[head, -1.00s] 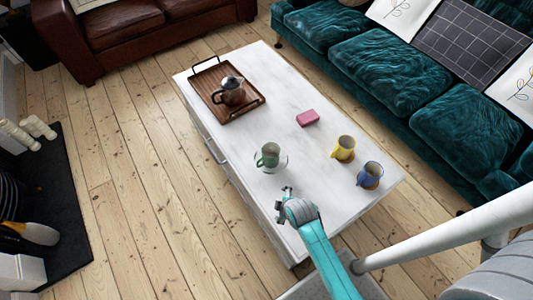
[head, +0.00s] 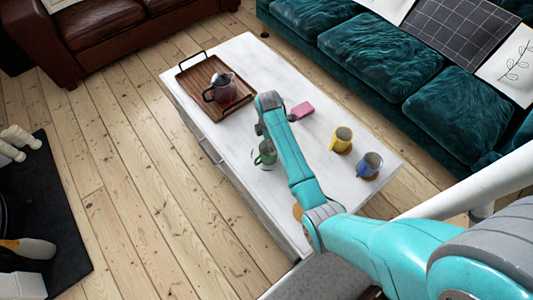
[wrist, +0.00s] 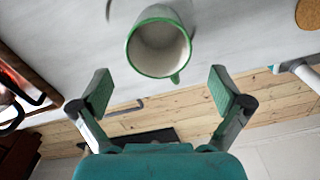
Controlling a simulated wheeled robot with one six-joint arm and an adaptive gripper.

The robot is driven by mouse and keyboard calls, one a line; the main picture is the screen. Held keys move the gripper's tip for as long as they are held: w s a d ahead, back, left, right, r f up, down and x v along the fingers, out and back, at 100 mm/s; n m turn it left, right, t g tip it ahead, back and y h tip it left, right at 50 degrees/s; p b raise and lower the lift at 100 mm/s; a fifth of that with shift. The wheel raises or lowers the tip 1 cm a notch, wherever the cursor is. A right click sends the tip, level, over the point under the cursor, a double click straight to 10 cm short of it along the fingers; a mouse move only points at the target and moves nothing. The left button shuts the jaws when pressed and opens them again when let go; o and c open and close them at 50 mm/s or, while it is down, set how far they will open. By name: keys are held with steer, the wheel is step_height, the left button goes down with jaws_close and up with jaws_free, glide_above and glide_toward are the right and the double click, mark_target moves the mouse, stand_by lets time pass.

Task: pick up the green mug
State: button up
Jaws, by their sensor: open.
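The green mug (head: 266,156) stands upright near the left long edge of the white table, partly hidden by my arm in the head view. In the wrist view the mug (wrist: 158,48) shows its green rim and pale inside at top centre, with its handle pointing down in the picture. My gripper (wrist: 164,92) is open and empty, its two fingers spread wide with the mug centred just beyond the fingertips. No contact shows. In the head view my arm hides most of the gripper.
A yellow mug (head: 342,138) and a blue mug (head: 369,164) stand to the right on the white table (head: 325,110). A cork coaster (wrist: 310,13) lies bare.

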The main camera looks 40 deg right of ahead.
glide_toward(267, 152)
steer(key=f, duration=0.1)
steer(key=s+a+f, duration=0.1)
steer(key=f, duration=0.1)
steer(key=s+f, duration=0.1)
steer(key=f, duration=0.1)
steer(key=shift+a+f, duration=0.1)
steer(key=shift+a, duration=0.2)
steer(key=c, duration=1.4)
